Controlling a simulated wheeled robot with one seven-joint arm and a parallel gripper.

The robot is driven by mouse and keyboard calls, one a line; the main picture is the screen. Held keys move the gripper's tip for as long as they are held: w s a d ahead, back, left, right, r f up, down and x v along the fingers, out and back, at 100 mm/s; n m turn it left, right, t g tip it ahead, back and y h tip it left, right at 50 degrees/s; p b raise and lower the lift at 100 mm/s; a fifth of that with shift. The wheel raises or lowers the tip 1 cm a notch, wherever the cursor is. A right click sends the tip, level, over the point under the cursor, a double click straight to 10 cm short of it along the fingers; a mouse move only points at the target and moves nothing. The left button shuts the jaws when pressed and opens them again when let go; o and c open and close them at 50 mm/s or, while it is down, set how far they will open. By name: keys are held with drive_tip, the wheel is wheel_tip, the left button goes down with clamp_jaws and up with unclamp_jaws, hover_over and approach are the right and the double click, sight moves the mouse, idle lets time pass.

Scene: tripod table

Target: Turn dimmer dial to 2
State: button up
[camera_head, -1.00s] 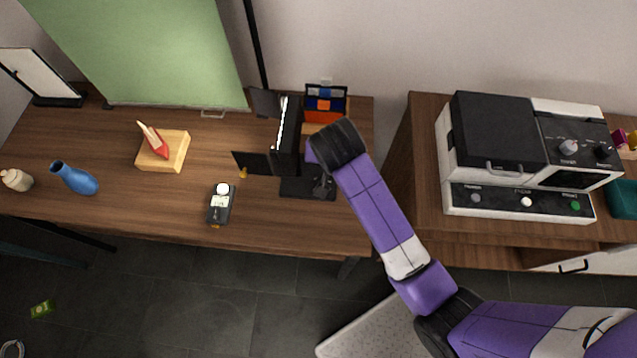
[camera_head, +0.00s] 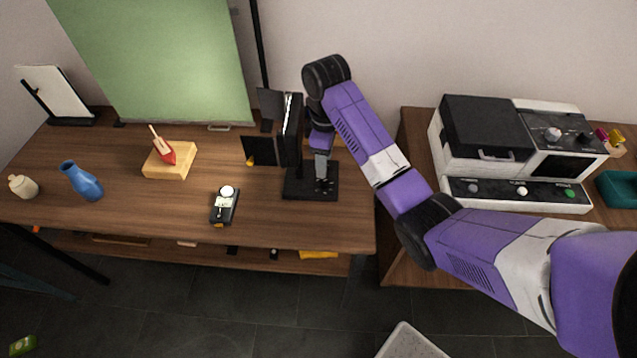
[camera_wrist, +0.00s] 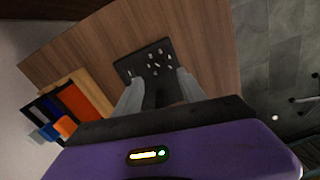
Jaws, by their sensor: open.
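The studio lamp with black barn-door flaps (camera_head: 292,130) stands at the right end of the wooden table. Its flat black base (camera_head: 296,187) lies on the table. In the wrist view a dark plate (camera_wrist: 128,66) with several small pale marks lies just beyond the fingertips. I cannot make out the dial's pointer or the numbers there. My gripper (camera_head: 322,178) points down over the base, beside the lamp head. In the wrist view my gripper (camera_wrist: 158,82) has its two grey fingers apart, with nothing between them. I cannot tell whether it touches the plate.
A box with orange and blue parts (camera_wrist: 75,100) is beside the plate in the wrist view. A small black device (camera_head: 224,207), a wooden block with a red item (camera_head: 170,160) and a blue vase (camera_head: 82,182) stand further left. A black-and-white machine (camera_head: 515,150) is at right.

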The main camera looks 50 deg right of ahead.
sight(324, 181)
drive_tip(key=shift+f, duration=3.9)
clamp_jaws()
drive_tip(key=shift+r+m+p, duration=0.15)
drive_tip(key=shift+m+p, duration=0.35)
drive_tip(key=shift+p, duration=0.35)
drive_tip(key=shift+m, duration=0.3)
